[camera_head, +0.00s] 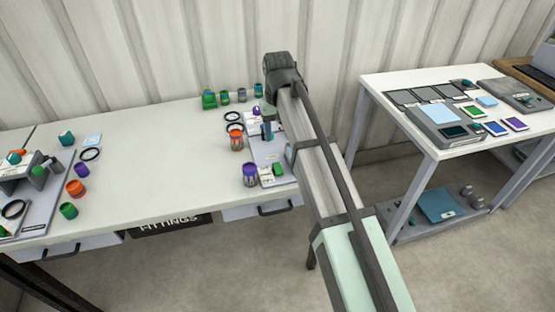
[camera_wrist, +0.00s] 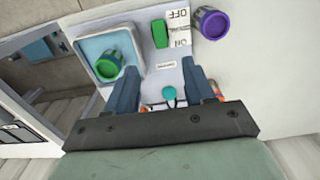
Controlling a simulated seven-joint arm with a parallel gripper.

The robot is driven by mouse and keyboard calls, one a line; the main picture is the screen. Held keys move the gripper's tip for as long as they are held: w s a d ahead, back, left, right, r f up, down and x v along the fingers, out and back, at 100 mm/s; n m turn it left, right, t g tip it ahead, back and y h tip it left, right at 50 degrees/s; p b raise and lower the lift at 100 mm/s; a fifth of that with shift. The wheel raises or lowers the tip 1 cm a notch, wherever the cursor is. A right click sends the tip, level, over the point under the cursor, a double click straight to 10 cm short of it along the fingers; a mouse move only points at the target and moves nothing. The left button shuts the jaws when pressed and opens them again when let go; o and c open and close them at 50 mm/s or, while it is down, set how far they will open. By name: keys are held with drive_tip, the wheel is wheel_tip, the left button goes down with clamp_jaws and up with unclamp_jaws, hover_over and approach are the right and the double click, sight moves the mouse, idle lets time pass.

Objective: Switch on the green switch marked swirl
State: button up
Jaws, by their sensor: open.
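A green switch (camera_wrist: 160,33) stands beside a white plate (camera_wrist: 180,22) printed OFF and On, on a grey panel in the wrist view. In the head view the green switch (camera_head: 278,169) shows small near the bench's right end. I cannot tell its position. A small white label (camera_wrist: 166,64) lies below it, too small to read. My gripper (camera_wrist: 160,68) is open and empty, its blue fingers pointing toward the panel, with the switch beyond the fingertips. In the head view my gripper (camera_head: 267,130) hangs over the panel's back part, partly hidden by my arm.
A purple cup (camera_wrist: 210,22) stands right of the plate. A green cup (camera_wrist: 108,66) sits on a light blue tray (camera_wrist: 88,48) at left. A teal knob (camera_wrist: 169,92) is between the fingers. The bench (camera_head: 170,130) is clear in its middle.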

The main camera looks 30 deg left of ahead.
sight(278, 167)
wheel_tip(278, 167, down, 13)
drive_tip(key=shift+f, duration=0.15)
idle(0.4)
drive_tip(key=shift+c, duration=0.3)
clamp_jaws()
drive_tip(key=shift+w+a+g+h, duration=0.3)
drive_tip(key=shift+w+g+h, duration=0.05)
drive_tip(key=shift+g+h, duration=0.45)
